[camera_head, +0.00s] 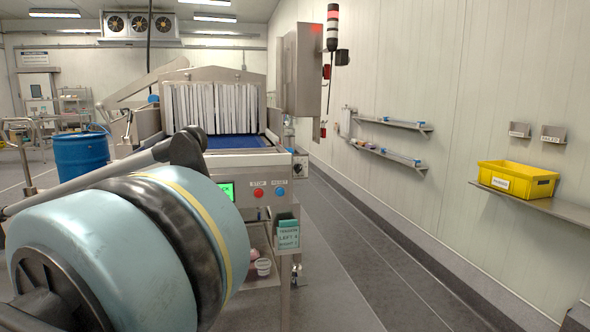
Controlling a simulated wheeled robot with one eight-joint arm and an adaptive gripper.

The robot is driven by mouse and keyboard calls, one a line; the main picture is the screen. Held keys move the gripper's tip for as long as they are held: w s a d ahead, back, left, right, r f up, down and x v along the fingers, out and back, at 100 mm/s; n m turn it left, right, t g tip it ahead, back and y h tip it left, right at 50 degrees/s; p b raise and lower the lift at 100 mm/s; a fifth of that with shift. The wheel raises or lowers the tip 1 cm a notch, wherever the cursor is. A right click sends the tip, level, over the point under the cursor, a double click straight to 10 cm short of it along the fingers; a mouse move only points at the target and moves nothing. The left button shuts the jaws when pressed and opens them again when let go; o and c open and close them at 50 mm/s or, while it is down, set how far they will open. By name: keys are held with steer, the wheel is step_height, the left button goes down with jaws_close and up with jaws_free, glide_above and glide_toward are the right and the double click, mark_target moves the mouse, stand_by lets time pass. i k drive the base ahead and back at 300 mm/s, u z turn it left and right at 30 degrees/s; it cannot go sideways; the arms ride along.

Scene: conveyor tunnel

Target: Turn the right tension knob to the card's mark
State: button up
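A green tension card (287,233) stands in a holder on the front right of the conveyor machine. It has lines for left and right, but the numbers are too small to read surely. A round dial-like part (299,166), perhaps the right tension knob, sits on the right side of the conveyor near the belt's end. Its setting is too small to read. No left knob can be made out; my large arm link covers the machine's left front. My gripper is not in view.
The front panel has a red stop button (258,193), a blue button (281,193) and a green screen. The blue belt (235,142) runs under a strip curtain (213,108). A yellow bin (517,180) sits on a right wall shelf. Floor right of the machine is clear.

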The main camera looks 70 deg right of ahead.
mark_target(297, 167)
steer(key=k, duration=1.85)
steer(key=z, duration=1.9)
steer(key=i, duration=1)
